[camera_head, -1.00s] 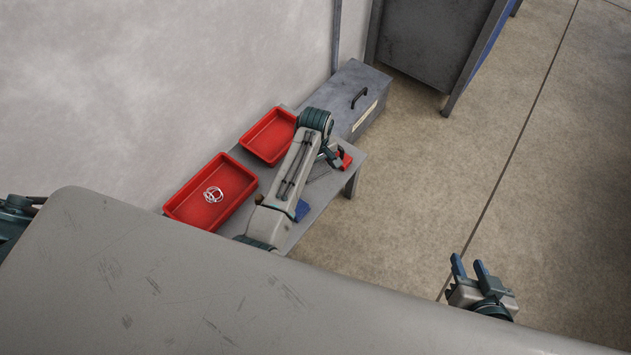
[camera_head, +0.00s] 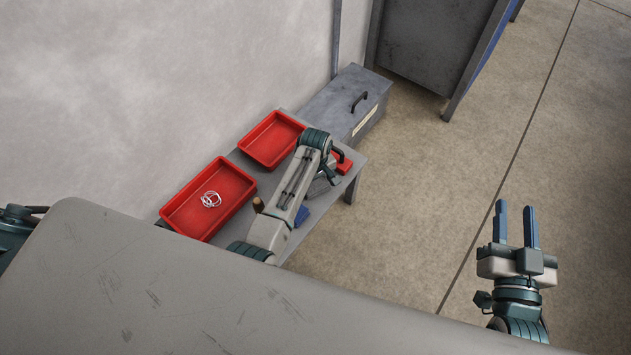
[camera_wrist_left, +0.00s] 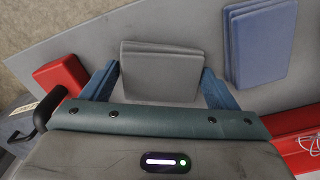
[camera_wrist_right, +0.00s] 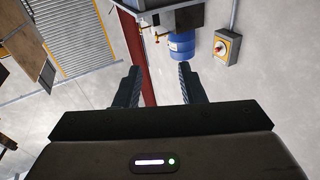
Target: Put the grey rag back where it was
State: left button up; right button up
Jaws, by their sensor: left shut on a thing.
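The grey rag (camera_wrist_left: 162,68) is a folded flat stack between the blue fingers of my left gripper (camera_wrist_left: 159,74) in the left wrist view. My left gripper is shut on it, over the grey table (camera_wrist_left: 195,30). I cannot tell whether the rag touches the tabletop. In the head view my left arm hides most of the rag. A folded blue rag (camera_wrist_left: 260,42) lies on the table to the right in the left wrist view; it also shows in the head view (camera_head: 301,216). My right gripper (camera_head: 516,212) is open and empty, away from the table over the floor.
A red block-like thing (camera_wrist_left: 62,78) lies left of the grey rag in the left wrist view. Two red trays (camera_head: 222,163) stand along the wall side of the table, one holding pale rings (camera_head: 211,199). A grey box with a handle (camera_head: 335,88) stands beyond the table.

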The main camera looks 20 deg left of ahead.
aim_at(316, 184)
pick_arm(q)
jog(key=shift+f, duration=0.15)
jog(key=o, duration=1)
jog(key=shift+c, duration=0.2)
jog(key=shift+r, duration=0.25)
notch_tip(316, 184, up, 5)
jog(key=shift+f+p, duration=0.1)
jog(key=shift+p, duration=0.75)
notch_tip(316, 184, up, 7)
jog(key=p, duration=0.1)
jog(key=shift+p, duration=0.35)
pick_arm(e)
jog(key=s+a+f+g, duration=0.1)
jog(key=s+f+g, duration=0.7)
jog(key=f, duration=0.5)
jog(key=shift+s+a+g, duration=0.2)
jog(key=shift+s+g, duration=0.2)
jog(key=shift+g, duration=0.6)
